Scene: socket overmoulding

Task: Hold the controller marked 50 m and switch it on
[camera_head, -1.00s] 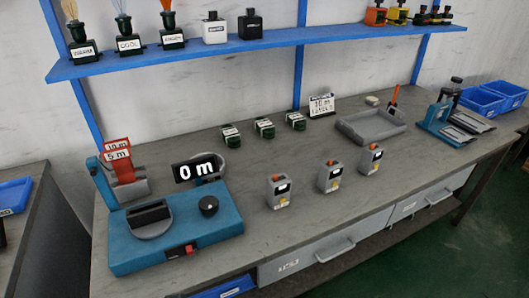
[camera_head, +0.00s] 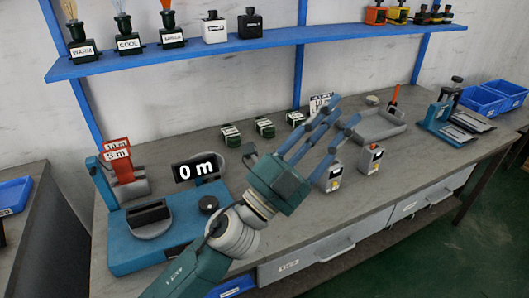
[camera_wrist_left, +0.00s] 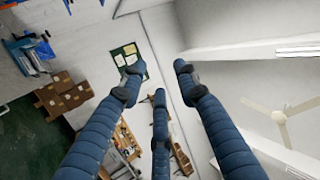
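The left one of the row is hidden behind my left arm. Their markings are too small to read. My right gripper is out of view.
Several small green-black blocks (camera_head: 264,128) lie behind the gripper. A blue shelf (camera_head: 340,35) with bottles runs above.

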